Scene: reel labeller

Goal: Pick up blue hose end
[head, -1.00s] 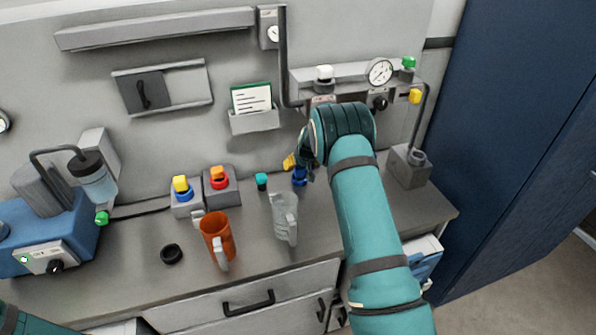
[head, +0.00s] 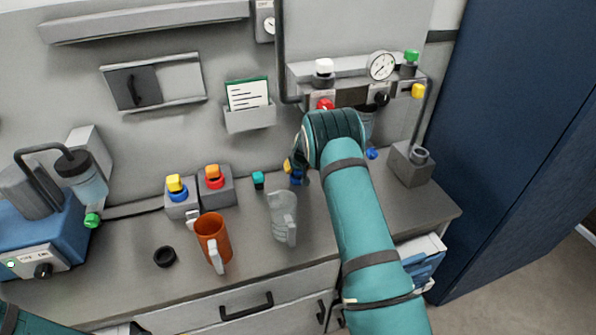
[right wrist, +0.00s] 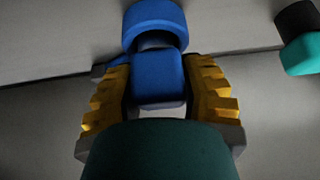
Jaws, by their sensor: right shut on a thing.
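The blue hose end (right wrist: 157,75) fills the middle of the right wrist view, a blue block with a wider round blue cap above it. My right gripper (right wrist: 158,92) has a yellow ridged finger on each side of it and is shut on it. In the head view the blue hose end (head: 296,178) shows low at the back of the bench, beside the yellow fingertips of my right gripper (head: 292,167). My right wrist hides part of it. My left gripper is out of view; only a bit of my left arm shows at the lower left.
A small teal piece (head: 258,180) stands left of the hose end. A clear jug (head: 281,215) and an orange mug (head: 211,240) stand in front. The gauge unit (head: 350,75) hangs above on the wall. A grey block (head: 410,167) stands to the right.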

